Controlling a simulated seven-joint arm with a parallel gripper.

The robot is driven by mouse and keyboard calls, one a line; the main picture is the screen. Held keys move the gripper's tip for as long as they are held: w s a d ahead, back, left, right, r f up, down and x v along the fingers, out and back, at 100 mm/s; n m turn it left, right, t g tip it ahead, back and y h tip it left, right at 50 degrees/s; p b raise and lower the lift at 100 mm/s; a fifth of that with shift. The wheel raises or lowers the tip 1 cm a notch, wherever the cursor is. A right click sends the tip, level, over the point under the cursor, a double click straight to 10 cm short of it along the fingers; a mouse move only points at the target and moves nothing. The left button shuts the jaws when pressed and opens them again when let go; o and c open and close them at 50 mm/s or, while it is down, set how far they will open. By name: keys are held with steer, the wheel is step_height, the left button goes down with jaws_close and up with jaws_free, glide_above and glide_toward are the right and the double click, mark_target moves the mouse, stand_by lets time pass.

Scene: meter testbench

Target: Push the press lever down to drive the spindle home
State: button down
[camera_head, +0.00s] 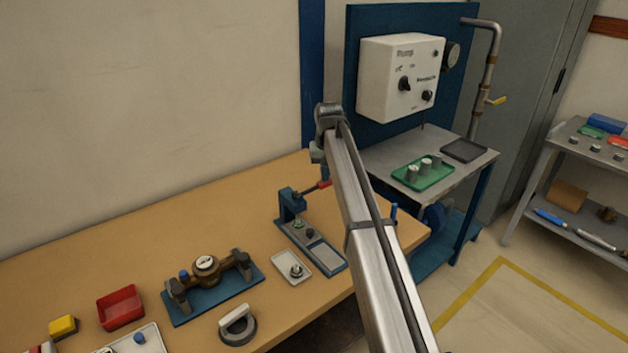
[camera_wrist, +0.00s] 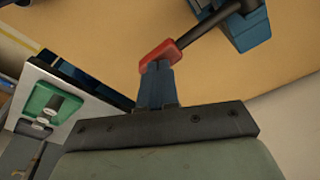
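In the head view the lever slopes up to the right from the press head, and my arm stands just right of the grip. In the wrist view the red grip (camera_wrist: 160,54) lies right at the tips of my gripper's blue fingers (camera_wrist: 157,68). The fingers look shut together, with the grip beyond their tips; I cannot tell whether they touch it. The spindle is too small to make out.
Left of the press on the bench (camera_head: 90,262) are a white tray (camera_head: 283,272) with a small part, a meter on a blue fixture (camera_head: 222,298) and a red bin (camera_head: 121,307). A steel table with a green tray (camera_head: 410,180) stands to the right.

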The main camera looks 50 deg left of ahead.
steer(key=shift+f, duration=1.6)
stand_by(0.9)
steer(key=shift+r, duration=0.1)
step_height(320, 180, up, 13)
stand_by(1.8)
stand_by(0.5)
